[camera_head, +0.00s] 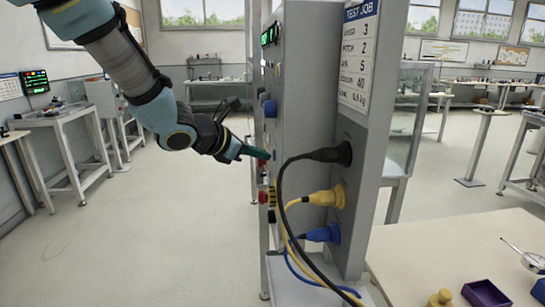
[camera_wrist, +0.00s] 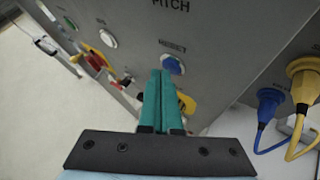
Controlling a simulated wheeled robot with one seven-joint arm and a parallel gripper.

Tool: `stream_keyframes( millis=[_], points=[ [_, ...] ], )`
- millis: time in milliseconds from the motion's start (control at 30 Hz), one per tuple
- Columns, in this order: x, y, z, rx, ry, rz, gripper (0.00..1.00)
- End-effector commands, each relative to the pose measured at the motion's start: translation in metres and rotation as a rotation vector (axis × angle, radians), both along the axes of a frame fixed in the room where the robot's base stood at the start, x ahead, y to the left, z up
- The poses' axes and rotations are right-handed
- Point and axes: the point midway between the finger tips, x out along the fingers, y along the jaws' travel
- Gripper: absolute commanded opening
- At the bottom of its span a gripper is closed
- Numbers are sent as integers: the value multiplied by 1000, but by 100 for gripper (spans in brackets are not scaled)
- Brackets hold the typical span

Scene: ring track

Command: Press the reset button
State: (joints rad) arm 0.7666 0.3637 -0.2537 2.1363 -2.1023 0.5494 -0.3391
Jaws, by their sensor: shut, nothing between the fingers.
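A blue button (camera_wrist: 173,66) sits on the grey panel (camera_wrist: 230,45) under a small label, too blurred to read with certainty but resembling "RESET". My gripper (camera_wrist: 161,73) is shut and empty, its teal fingers pointing at the panel. In the wrist view the fingertips overlap the button's lower left edge; I cannot tell whether they touch it. In the head view my gripper (camera_head: 266,155) is at the front face of the grey cabinet (camera_head: 305,100), below a blue knob (camera_head: 270,108). The button is not clearly visible there.
Black (camera_head: 330,154), yellow (camera_head: 328,197) and blue (camera_head: 325,234) plugs with hanging cables stick out of the cabinet's right side. A white button (camera_wrist: 107,38) and a red-and-yellow control (camera_wrist: 95,60) lie left of the fingers. Open floor (camera_head: 170,230) is on the left.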

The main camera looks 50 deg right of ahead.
Motion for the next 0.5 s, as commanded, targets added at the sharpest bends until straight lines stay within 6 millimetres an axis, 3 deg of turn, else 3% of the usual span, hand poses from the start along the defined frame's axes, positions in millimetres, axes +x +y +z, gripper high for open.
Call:
stream_keyframes(
  millis=[500],
  points=[
    [7, 9, 0, 2, 0, 2, 0]
  ],
)
